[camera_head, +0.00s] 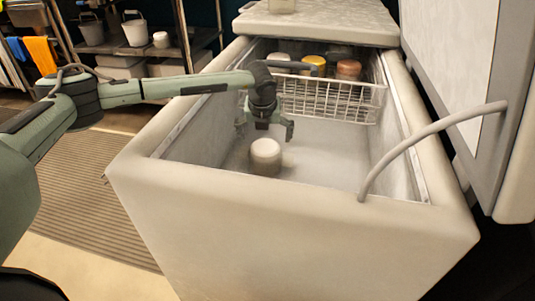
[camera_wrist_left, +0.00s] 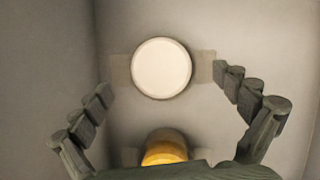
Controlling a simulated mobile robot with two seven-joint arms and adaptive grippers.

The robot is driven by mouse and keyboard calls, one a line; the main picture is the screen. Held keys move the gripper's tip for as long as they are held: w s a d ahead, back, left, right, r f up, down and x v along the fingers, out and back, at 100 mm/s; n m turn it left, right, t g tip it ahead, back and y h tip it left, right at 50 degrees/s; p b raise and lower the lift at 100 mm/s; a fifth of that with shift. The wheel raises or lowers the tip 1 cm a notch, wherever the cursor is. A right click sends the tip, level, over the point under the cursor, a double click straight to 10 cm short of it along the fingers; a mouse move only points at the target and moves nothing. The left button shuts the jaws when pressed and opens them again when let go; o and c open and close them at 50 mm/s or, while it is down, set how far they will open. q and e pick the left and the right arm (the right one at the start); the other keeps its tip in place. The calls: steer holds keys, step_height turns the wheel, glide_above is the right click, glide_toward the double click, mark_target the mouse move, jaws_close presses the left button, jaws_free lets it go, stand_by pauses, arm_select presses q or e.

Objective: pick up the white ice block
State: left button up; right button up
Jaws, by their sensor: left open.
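The white ice block (camera_head: 265,157) is a short round cylinder standing on the floor of the open chest freezer. In the left wrist view, the white ice block (camera_wrist_left: 161,68) shows as a pale disc from above, ahead and between the fingertips. My left gripper (camera_head: 264,130) hangs inside the freezer, pointing down, just above and behind the block. Its fingers are spread, with nothing between them, and it appears apart from the block. An orange-yellow round block (camera_wrist_left: 165,148) sits near the bottom edge of the wrist view, partly hidden by the gripper. My right gripper is not in view.
A white wire basket (camera_head: 330,101) hangs at the freezer's back, holding several round blocks, including a yellow one (camera_head: 314,64) and a copper one (camera_head: 348,69). Freezer walls (camera_head: 290,205) surround my gripper. A curved handle (camera_head: 425,135) of the raised lid reaches over the right side.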

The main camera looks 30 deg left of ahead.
mark_target(265, 145)
arm_select(q)
steer(key=x, duration=0.5)
steer(key=shift+s+f, duration=0.1)
steer(key=shift+f, duration=0.15)
steer(key=shift+c, duration=0.2)
steer(key=shift+r, duration=0.1)
steer(key=c, duration=1.7)
